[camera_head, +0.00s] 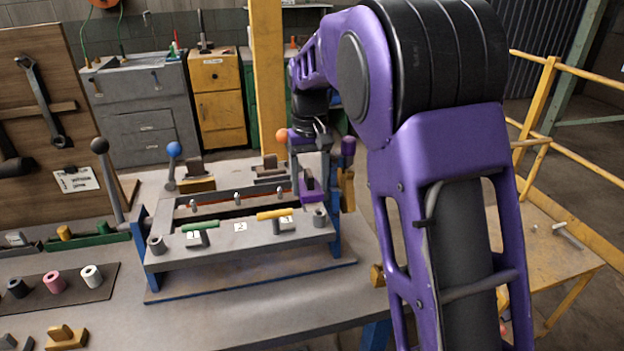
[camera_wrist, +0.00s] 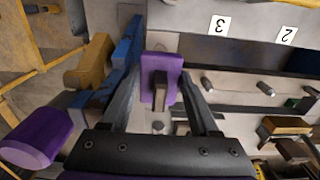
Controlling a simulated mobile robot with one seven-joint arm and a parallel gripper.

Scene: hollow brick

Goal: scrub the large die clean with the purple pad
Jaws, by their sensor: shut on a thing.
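My gripper (camera_head: 308,168) is shut on the purple pad (camera_head: 312,198) by its dark, upright handle, over the right end of the grey fixture (camera_head: 240,243). In the wrist view the gripper (camera_wrist: 160,78) has the pad (camera_wrist: 149,68) between its fingers. Whether the pad touches the metal under it, I cannot tell. The grey fixture has a long recessed channel, blue end supports and plates numbered 1, 2 and 3. I cannot tell which part is the large die; nothing is marked so.
A green handle (camera_head: 200,227) and a yellow handle (camera_head: 275,214) lie along the fixture's front rail. Small pegs stand in its channel. Levers with a black knob (camera_head: 99,145) and a blue knob (camera_head: 174,148) rise at its left. The bench front (camera_head: 240,310) is clear.

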